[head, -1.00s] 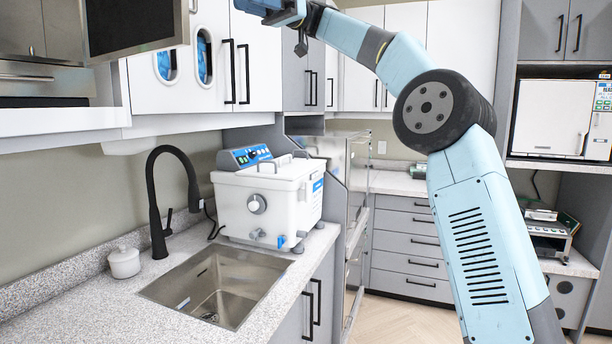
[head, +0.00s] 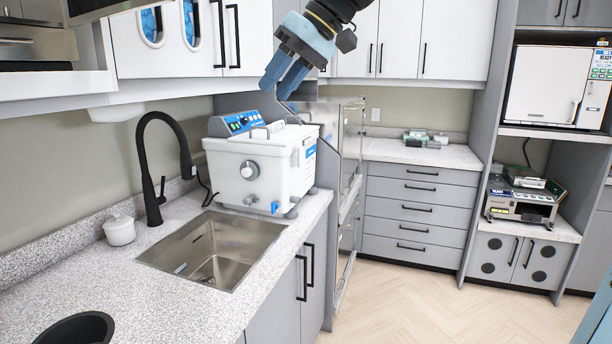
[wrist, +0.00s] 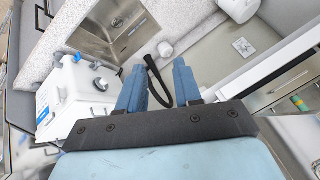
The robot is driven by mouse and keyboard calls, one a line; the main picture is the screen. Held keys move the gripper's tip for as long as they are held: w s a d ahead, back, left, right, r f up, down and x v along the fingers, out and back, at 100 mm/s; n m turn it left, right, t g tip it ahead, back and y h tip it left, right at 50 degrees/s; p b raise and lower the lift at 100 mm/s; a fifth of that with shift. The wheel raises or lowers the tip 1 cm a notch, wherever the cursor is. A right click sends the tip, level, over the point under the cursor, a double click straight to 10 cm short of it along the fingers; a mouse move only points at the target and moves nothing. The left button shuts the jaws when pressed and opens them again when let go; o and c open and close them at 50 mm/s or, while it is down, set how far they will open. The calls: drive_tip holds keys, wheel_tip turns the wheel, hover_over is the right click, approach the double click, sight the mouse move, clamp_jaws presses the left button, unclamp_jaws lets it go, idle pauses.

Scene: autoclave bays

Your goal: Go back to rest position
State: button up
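My gripper (head: 279,76) hangs in the upper middle of the head view, above the white bath unit, with its blue fingers pointing down and left. In the wrist view my gripper (wrist: 160,88) shows two blue fingers with a clear gap between them. Nothing is held between them. The black faucet, seen beyond the fingers, crosses this gap in the wrist view. My arm enters the head view from the top, and a blue part of my body shows at the lower right edge.
The white bath unit (head: 262,165) stands on the counter beside the sink (head: 213,252). The black faucet (head: 160,165) and a small white jar (head: 119,230) are at left. Upper cabinets (head: 190,50) hang close behind my gripper. The floor (head: 420,305) at right is clear.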

drive_tip(key=s+d+f+m+t+h, duration=0.1)
drive_tip(key=s+d+f+m+h, duration=0.1)
drive_tip(key=s+d+f, duration=0.3)
drive_tip(key=s+d+f+m+t+h, duration=0.2)
drive_tip(key=s+d+f+m+h, duration=0.1)
drive_tip(key=d+f, duration=0.7)
drive_tip(key=s+d+f+m+t+h, duration=0.1)
drive_tip(key=s+d+f+m+h, duration=0.1)
drive_tip(key=s+d+f, duration=0.5)
drive_tip(key=d+f+m, duration=0.1)
drive_tip(key=d, duration=0.5)
drive_tip(key=shift+s+f+m+t, duration=0.2)
drive_tip(key=shift+s+m+t, duration=0.1)
drive_tip(key=shift+m, duration=0.1)
